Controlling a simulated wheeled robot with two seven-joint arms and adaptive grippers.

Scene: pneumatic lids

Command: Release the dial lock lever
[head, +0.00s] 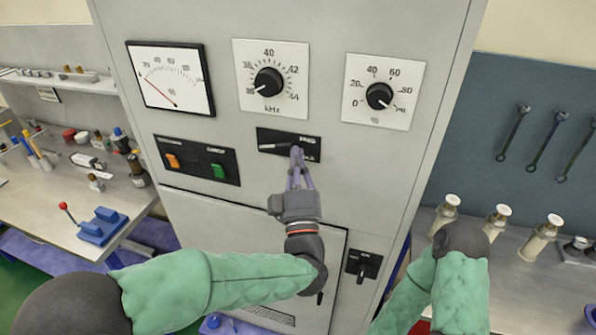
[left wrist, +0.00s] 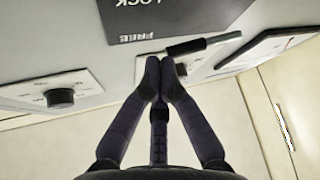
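The dial lock lever (head: 272,147) is a thin bar on a small black plate (head: 264,136) below the kHz dial. In the left wrist view the lever has a black grip (left wrist: 186,47), and the black plate (left wrist: 155,15) reads FREE and LOCK upside down. My left gripper (head: 296,152) is in front of the plate at the lever's right end, partly covering the plate. In the left wrist view its fingertips (left wrist: 160,68) are together, with nothing visible between them, close beside the grip. Whether they touch it I cannot tell. My right gripper is not in view.
The kHz dial (head: 268,83) and percent dial (head: 379,97) stick out above. An orange and green switch panel (head: 196,160) lies left, and a dark rotary switch (head: 363,265) lower right. Benches with tools and bottles flank the cabinet (head: 225,18).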

